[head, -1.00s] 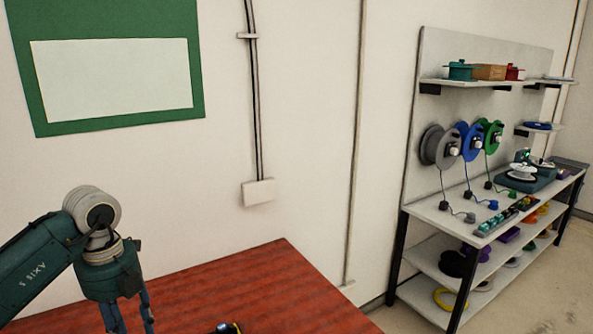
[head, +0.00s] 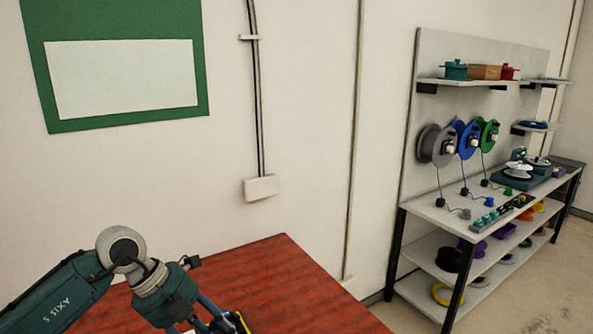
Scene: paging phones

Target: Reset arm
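My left arm comes in from the left over the red table. My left gripper (head: 208,325) is at the bottom edge, pointing down. Its blue finger links show but its fingertips are cut off, so I cannot tell its opening. A small black and yellow thing (head: 238,322) is right beside it at the bottom edge, partly hidden; I cannot tell whether they touch. My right gripper is not in view.
The red wooden table (head: 270,275) is bare on its right side. A workbench (head: 425,212) with grey, blue and green reels (head: 466,140) stands at the right. A wall box (head: 260,188) with cables and a green-framed board (head: 125,126) are on the wall.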

